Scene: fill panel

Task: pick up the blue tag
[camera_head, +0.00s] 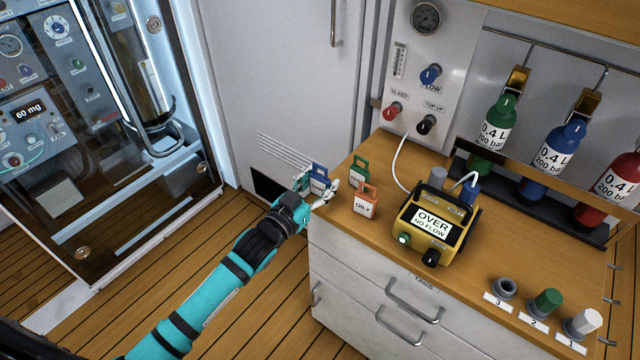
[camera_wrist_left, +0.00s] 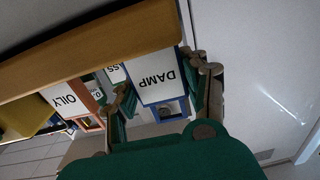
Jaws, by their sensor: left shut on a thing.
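The blue tag (camera_head: 319,180) is at the near left corner of the wooden counter in the head view. In the left wrist view the blue tag (camera_wrist_left: 155,78) has a white label reading DAMP and appears upside down. My left gripper (camera_head: 319,188) has its fingers on both sides of the blue tag and is shut on it. In the left wrist view the left gripper (camera_wrist_left: 160,105) shows a finger on each side of the tag. I cannot tell whether the tag still touches the counter. My right gripper is not in view.
An orange OILY tag (camera_head: 364,203) and a green tag (camera_head: 358,172) stand just right of the blue one. A yellow meter (camera_head: 432,226) reading OVER NO FLOW sits further right. Several cylinders, including a green one (camera_head: 496,130), stand behind. The counter front has drawers (camera_head: 375,290).

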